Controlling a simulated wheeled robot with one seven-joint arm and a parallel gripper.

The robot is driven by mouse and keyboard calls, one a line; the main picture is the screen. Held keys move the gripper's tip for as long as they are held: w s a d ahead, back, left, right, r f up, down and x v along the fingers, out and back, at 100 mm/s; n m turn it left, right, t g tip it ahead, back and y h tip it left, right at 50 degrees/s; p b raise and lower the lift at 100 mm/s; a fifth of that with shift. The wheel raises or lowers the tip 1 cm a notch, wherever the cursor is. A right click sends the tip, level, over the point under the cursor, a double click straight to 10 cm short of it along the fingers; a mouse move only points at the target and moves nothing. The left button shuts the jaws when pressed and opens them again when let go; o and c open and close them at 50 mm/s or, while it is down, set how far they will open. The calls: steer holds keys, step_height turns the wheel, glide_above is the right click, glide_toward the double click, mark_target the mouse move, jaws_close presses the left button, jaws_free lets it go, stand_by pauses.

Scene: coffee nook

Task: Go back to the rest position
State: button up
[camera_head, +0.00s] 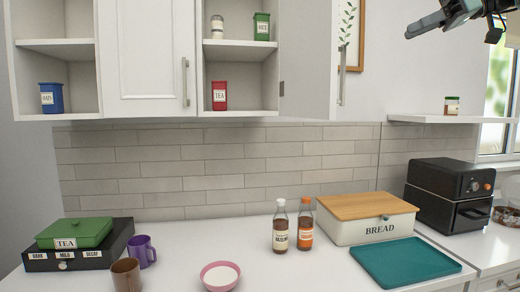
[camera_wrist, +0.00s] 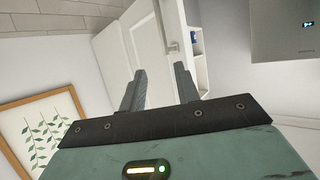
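My gripper (camera_head: 428,22) is high at the upper right in the head view, in front of the wall between the open cabinet door and the window. In the wrist view, the two dark fingers of my gripper (camera_wrist: 160,80) stand apart with nothing between them. The open white cabinet door (camera_head: 308,60) is to the left of my gripper in the head view. The door also shows beyond the fingers in the wrist view (camera_wrist: 147,45). Most of my arm is out of view.
A leaf picture (camera_head: 357,35) hangs behind the door. A wall shelf (camera_head: 420,119) holds a small jar. The counter below carries a bread box (camera_head: 350,232), teal tray (camera_head: 405,262), black oven (camera_head: 450,190), two bottles, pink bowl (camera_head: 220,275) and mugs. Air around my gripper looks clear.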

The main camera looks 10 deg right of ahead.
steer(key=w+a+f+m+h, duration=0.1)
steer(key=w+f+m, duration=0.2)
steer(key=f, duration=0.4)
steer(key=w+a+f+m+g+h, duration=0.1)
steer(key=w+a+f+m, duration=0.15)
steer(key=f, duration=0.35)
steer(key=w+a+f+m+h, duration=0.1)
steer(key=w+f+m+h, duration=0.2)
steer(key=f, duration=0.4)
steer(key=s+a+f+m+g+h, duration=0.1)
steer(key=s+a+f+m+g, duration=0.15)
steer(key=f, duration=0.75)
steer(key=s+a+f+m+g+h, duration=0.1)
steer(key=s+a+f, duration=0.3)
steer(key=f, duration=0.6)
steer(key=s+a+f+n+g+h, duration=0.1)
steer(key=s+a+f+h, duration=0.1)
steer(key=s+a+f, duration=0.4)
steer(key=s+a+f+n+g+h, duration=0.1)
steer(key=s+a+f, duration=0.1)
steer(key=s+f, duration=0.7)
steer(key=s+a+r+n+g, duration=0.2)
steer(key=s+a+n, duration=0.5)
steer(key=s+a, duration=0.6)
steer(key=a, duration=0.3)
steer(key=shift+s+a+r+n, duration=0.35)
steer(key=shift+s+r+n, duration=0.05)
